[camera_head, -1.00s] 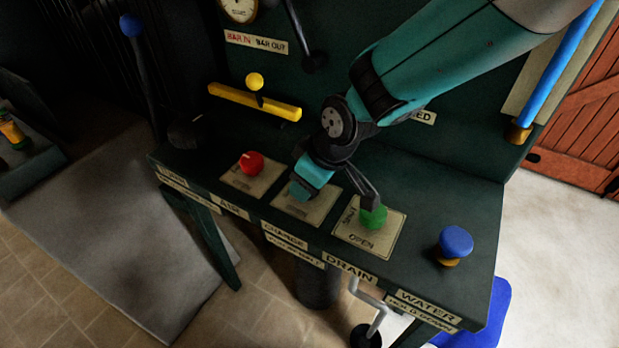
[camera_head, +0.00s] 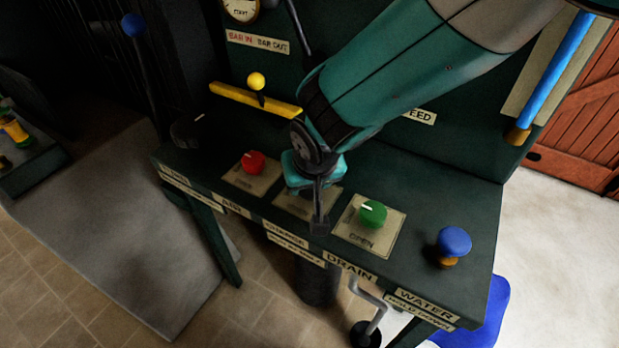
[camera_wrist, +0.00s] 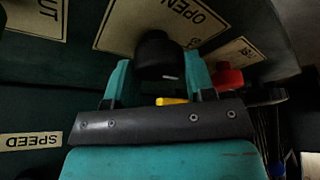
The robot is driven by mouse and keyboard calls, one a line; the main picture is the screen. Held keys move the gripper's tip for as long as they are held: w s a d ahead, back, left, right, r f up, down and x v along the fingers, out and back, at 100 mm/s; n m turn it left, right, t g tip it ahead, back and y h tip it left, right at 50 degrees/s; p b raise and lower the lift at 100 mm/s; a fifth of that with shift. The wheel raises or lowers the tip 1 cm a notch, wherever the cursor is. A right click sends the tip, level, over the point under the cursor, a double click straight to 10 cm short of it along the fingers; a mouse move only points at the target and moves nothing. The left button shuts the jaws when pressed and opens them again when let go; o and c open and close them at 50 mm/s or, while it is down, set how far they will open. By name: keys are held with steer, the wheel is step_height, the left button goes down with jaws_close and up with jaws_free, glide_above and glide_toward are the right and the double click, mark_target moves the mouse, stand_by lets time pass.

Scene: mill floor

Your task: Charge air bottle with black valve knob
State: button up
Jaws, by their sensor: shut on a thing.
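My gripper (camera_head: 314,188) is at the CHARGE plate (camera_head: 331,202) on the dark green bench, between the red and green knobs. In the wrist view, the black valve knob (camera_wrist: 158,52) sits between the two teal fingers of my gripper (camera_wrist: 157,82), which is shut on it. A pale mark shows on the knob's lower edge. The plate under it (camera_wrist: 192,14) reads OPEN. In the head view my gripper hides the black knob. I cannot identify the air bottle; a dark cylinder (camera_head: 318,284) stands under the bench.
A red knob (camera_head: 253,162) is to the left, a green knob (camera_head: 372,214) close on the right, and a blue knob (camera_head: 454,243) farther right. A yellow bar with a lever (camera_head: 256,96) is behind. A crank (camera_head: 367,322) hangs below the front edge.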

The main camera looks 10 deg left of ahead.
stand_by(0.4)
steer(key=o, duration=0.9)
steer(key=v, duration=1.7)
steer(key=shift+s+r, duration=0.15)
steer(key=shift+r, duration=0.05)
